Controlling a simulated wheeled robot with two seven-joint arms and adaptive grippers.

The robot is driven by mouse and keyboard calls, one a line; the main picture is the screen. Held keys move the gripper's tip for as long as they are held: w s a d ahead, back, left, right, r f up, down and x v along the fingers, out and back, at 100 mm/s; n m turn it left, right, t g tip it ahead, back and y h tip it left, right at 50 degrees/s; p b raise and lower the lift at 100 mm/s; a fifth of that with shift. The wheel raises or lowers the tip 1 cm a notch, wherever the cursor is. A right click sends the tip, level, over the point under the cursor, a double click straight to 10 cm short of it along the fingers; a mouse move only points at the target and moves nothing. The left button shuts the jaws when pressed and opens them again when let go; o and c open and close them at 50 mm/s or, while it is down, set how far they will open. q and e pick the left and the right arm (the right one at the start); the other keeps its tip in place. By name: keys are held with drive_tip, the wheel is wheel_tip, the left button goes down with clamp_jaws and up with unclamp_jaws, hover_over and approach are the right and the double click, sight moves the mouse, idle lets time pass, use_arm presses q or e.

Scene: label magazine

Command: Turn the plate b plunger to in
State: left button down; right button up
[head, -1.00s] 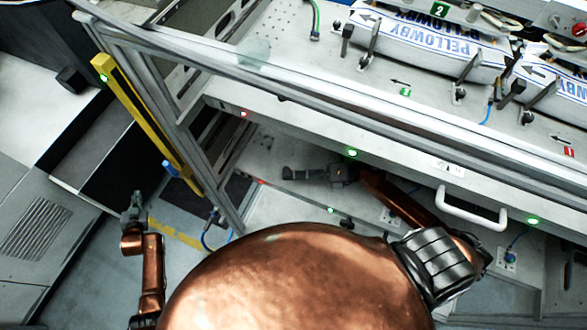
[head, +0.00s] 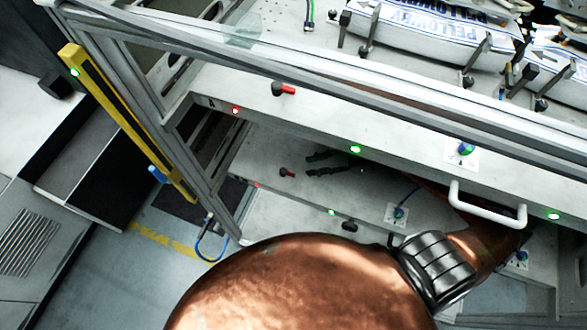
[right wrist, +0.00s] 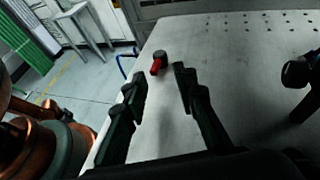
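A plunger with a red handle and a dark round end (head: 287,173) sits on the pale lower panel under the bench. It also shows ahead of my right gripper in the right wrist view, as a red handle (right wrist: 156,67) with a dark cap. A similar red-handled plunger (head: 283,89) is on the upper panel; I see no letters telling which is plate b. My right gripper (head: 308,164) is open, its dark fingers just right of the lower plunger. In the right wrist view the gripper (right wrist: 160,80) is apart from the plunger, nothing between its fingers. My left gripper is out of view.
A white handle (head: 487,207) sticks out of the front at right. Blue-green knobs (head: 466,148) sit on the panels. A dark knob (right wrist: 297,72) stands at the right in the right wrist view. A yellow post (head: 125,120) stands at left. The panel around the plunger is clear.

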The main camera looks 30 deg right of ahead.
sight(287, 171)
drive_tip(key=x, duration=0.5)
drive_tip(key=shift+w+a, duration=0.1)
drive_tip(key=shift+a, duration=0.05)
drive_tip(key=shift+w+a+f, duration=0.15)
drive_tip(key=shift+a+f, duration=0.05)
drive_tip(key=shift+a, duration=0.35)
drive_tip(key=shift+w+a+f, duration=0.2)
drive_tip(key=shift+w+a, duration=0.15)
drive_tip(key=shift+w, duration=0.05)
drive_tip(key=shift+s+d, duration=0.1)
drive_tip(key=shift+s, duration=0.1)
drive_tip(key=shift+c, duration=0.7)
clamp_jaws()
